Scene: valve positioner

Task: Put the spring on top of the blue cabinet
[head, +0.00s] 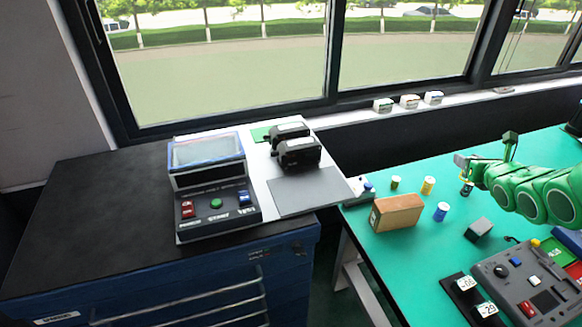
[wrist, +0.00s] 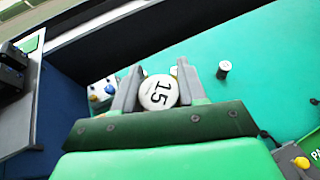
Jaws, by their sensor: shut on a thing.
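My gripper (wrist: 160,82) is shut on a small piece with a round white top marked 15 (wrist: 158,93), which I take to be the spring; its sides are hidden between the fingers. In the head view my gripper (head: 464,162) is above the far part of the green table, and the held piece cannot be made out clearly. The blue cabinet (head: 190,285) is at the left, with a black top (head: 95,200). My gripper is to the right of it and apart from it.
A control unit (head: 215,185) and a white board (head: 262,170) with black devices (head: 298,150) occupy the cabinet top's right part; its left part is clear. On the green table (head: 400,255) are a brown box (head: 398,213), several small coloured cylinders (head: 428,185) and a grey console (head: 525,285).

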